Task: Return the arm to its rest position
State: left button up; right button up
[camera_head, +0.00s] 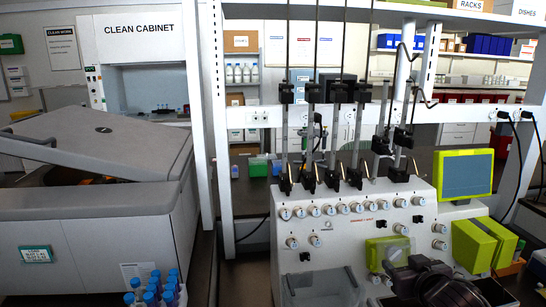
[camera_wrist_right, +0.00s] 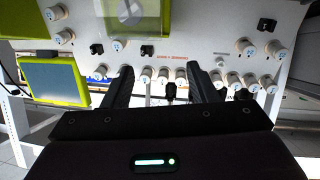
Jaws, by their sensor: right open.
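The white cell processor (camera_head: 345,212) stands right of centre in the head view, with rows of white knobs, a lime-green screen (camera_head: 467,174) and lime-green blocks on its right. My right gripper (camera_head: 395,268) is low in front of the processor's lower right part, dark and partly cut off by the frame edge. In the right wrist view the gripper (camera_wrist_right: 165,82) has its two black fingers apart with nothing held between them. Beyond them the processor's knobbed front panel (camera_wrist_right: 180,50) appears upside down. My left gripper is not in view.
A large grey machine with a sloped lid (camera_head: 100,150) stands at the left. Blue-capped tubes (camera_head: 155,288) are at the bottom left. A white rack post (camera_head: 212,110) rises between the machines. A clear front bin (camera_head: 325,290) is left of my right gripper.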

jog(key=s+a+f+g, duration=0.3)
jog(key=s+f, duration=0.3)
jog(key=s, duration=0.3)
jog(key=s+a+f+g, duration=0.4)
jog(key=s+f, duration=0.1)
jog(key=s, duration=0.4)
jog(key=s+a+f+g, duration=0.3)
jog(key=s+f, duration=0.3)
jog(key=s, duration=0.3)
notch_tip(320, 180, down, 32)
jog(key=s+g+b, duration=0.1)
jog(key=s+b, duration=0.1)
jog(key=s, duration=0.1)
jog(key=s+d+f, duration=0.1)
jog(key=s+f, duration=0.8)
jog(key=s+d+f+n+g+b, duration=0.1)
jog(key=s+d+f, duration=0.1)
jog(key=s+f, duration=0.7)
jog(key=shift+s+d+f+g, duration=0.3)
jog(key=shift+s+f, duration=0.1)
jog(key=shift+s, duration=0.1)
